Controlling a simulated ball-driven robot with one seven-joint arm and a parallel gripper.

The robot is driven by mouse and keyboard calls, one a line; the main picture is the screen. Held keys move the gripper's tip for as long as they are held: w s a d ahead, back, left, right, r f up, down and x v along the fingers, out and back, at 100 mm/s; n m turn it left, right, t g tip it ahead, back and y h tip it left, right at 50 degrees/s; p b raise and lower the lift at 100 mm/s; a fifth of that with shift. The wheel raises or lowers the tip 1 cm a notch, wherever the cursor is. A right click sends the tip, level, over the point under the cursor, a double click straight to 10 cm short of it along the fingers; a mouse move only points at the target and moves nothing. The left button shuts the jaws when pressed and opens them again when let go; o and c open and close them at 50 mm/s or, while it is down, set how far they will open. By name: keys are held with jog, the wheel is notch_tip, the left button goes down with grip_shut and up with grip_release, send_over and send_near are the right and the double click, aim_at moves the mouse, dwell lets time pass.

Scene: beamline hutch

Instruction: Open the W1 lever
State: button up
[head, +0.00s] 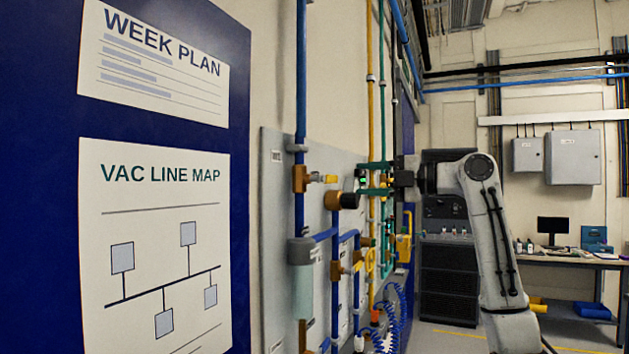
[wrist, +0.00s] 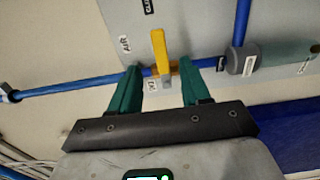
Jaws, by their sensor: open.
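In the wrist view a yellow lever (wrist: 159,48) stands across a blue pipe, at a right angle to it. A small label (wrist: 151,86) lies beside its base; I cannot read it surely as W1. My gripper (wrist: 161,77) is open, its green fingers on either side of the lever's base, with gaps showing. I cannot tell whether they touch anything in depth. In the head view my gripper (head: 364,179) points left at the wall panel. A yellow lever (head: 330,179) on a brass valve (head: 300,178) sticks out toward it, apparently the same one.
The grey panel (head: 273,225) carries blue, yellow and green pipes with other valves. A brass round fitting (head: 340,200) sits just below the lever. A grey cylinder (head: 301,251) is lower on the blue pipe. A coiled blue hose (head: 397,310) hangs below. A desk (head: 575,260) stands far right.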

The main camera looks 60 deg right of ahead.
aim_at(334, 179)
jog(key=w+p, duration=0.1)
jog(key=w, duration=0.6)
jog(key=w+p, duration=0.1)
jog(key=w, duration=0.2)
jog(key=shift+w+a+p, duration=0.35)
jog(key=shift+a, duration=0.05)
grip_shut()
